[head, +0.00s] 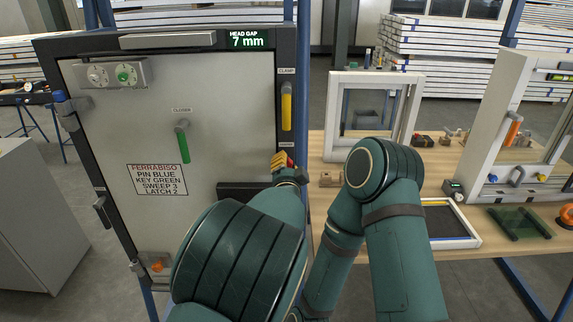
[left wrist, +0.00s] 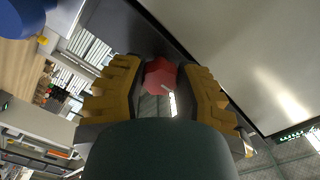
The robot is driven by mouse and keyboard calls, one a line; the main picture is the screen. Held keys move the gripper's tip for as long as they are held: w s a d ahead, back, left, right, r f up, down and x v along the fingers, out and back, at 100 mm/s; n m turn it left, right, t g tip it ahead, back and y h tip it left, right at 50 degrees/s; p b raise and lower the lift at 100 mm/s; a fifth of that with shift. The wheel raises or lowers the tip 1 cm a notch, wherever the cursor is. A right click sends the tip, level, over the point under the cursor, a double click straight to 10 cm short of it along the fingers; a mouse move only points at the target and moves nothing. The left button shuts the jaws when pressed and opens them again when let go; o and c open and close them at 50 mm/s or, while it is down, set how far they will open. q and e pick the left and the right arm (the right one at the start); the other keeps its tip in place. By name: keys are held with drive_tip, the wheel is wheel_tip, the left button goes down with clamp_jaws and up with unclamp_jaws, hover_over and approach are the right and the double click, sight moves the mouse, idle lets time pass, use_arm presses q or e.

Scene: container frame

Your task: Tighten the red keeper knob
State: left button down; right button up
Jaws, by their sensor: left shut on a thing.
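The red keeper knob (left wrist: 160,77) sits between the yellow fingers of my left gripper (left wrist: 160,88) in the left wrist view. My left gripper is shut on it, with a finger on each side. In the head view my left gripper (head: 283,160) is at the right edge of the door frame, below the yellow clamp handle (head: 287,106). The knob is mostly hidden there by the fingers. My right arm is bent over the workbench, and its gripper does not show.
The grey door panel (head: 225,100) carries a green closer handle (head: 183,142) and a printed sign (head: 157,179). A display (head: 248,39) above reads head gap 7 mm. A workbench (head: 435,165) at right holds a white window frame (head: 336,112) and a tray (head: 471,242).

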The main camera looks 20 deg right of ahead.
use_arm(q)
drive_tip(key=shift+f+m, duration=0.1)
drive_tip(key=shift+m, duration=0.2)
drive_tip(key=c, duration=0.6)
unclamp_jaws()
drive_tip(key=shift+w+a, duration=0.1)
drive_tip(key=v, duration=1.2)
